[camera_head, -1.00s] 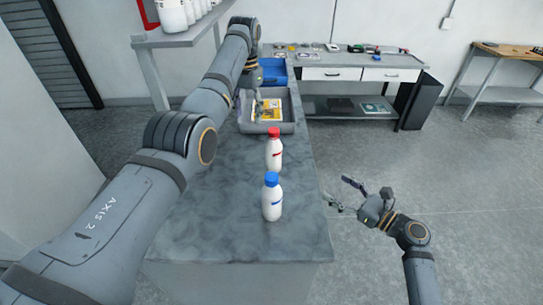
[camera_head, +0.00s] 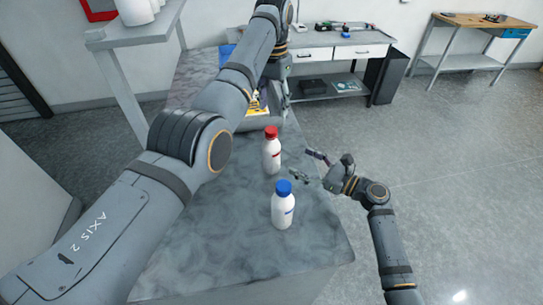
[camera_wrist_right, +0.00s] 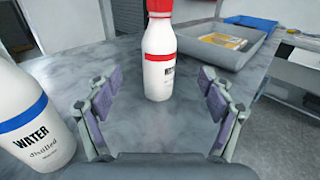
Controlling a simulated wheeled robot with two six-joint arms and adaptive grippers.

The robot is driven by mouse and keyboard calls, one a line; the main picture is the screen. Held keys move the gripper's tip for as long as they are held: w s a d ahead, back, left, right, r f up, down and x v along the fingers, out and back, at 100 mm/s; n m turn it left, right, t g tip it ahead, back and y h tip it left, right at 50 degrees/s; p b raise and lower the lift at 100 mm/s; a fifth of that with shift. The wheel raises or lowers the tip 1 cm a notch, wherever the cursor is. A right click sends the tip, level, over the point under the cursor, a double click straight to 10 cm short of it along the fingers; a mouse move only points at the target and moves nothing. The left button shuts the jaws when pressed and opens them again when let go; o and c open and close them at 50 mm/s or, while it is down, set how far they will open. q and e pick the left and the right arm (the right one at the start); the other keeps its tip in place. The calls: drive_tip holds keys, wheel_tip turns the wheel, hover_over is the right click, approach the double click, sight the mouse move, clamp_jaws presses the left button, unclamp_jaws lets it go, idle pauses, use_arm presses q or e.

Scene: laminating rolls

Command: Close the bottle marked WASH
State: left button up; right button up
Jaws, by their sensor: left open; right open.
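A white bottle with a red top (camera_head: 271,152) stands upright on the grey bench. In the right wrist view this bottle (camera_wrist_right: 158,62) is ahead, between my right gripper's spread fingers; its label is too small to read surely. A white bottle with a blue cap (camera_head: 283,206) stands nearer. In the right wrist view this blue-capped bottle (camera_wrist_right: 30,120) reads WATER distilled. My right gripper (camera_head: 309,166) is open and empty, just right of the red-topped bottle. My left gripper (camera_head: 284,100) is open at the far end of the bench, partly hidden by its arm.
A grey tray (camera_wrist_right: 222,48) with a yellow item (camera_wrist_right: 222,40) lies on the bench behind the bottles, with a blue bin (camera_wrist_right: 250,22) beyond. A shelf (camera_head: 135,32) with white containers stands at left. The bench's near part (camera_head: 220,245) is clear.

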sight(279, 150)
use_arm(q)
drive_tip(key=shift+w+a+f, duration=0.2)
drive_tip(key=shift+w+a, duration=0.15)
drive_tip(key=shift+a, duration=0.25)
use_arm(e)
drive_tip(key=x, duration=0.4)
drive_tip(key=shift+a+f, duration=0.1)
use_arm(q)
drive_tip(key=shift+s+d+r, duration=0.1)
drive_tip(key=shift+s+d, duration=0.15)
drive_tip(key=shift+d, duration=0.15)
use_arm(e)
drive_tip(key=x, duration=0.5)
drive_tip(key=shift+w+a, duration=0.15)
use_arm(q)
drive_tip(key=shift+w+a, duration=0.1)
drive_tip(key=shift+a, duration=0.05)
use_arm(e)
drive_tip(key=shift+w+a, duration=0.2)
drive_tip(key=shift+a, duration=0.1)
drive_tip(key=shift+s+d, duration=0.1)
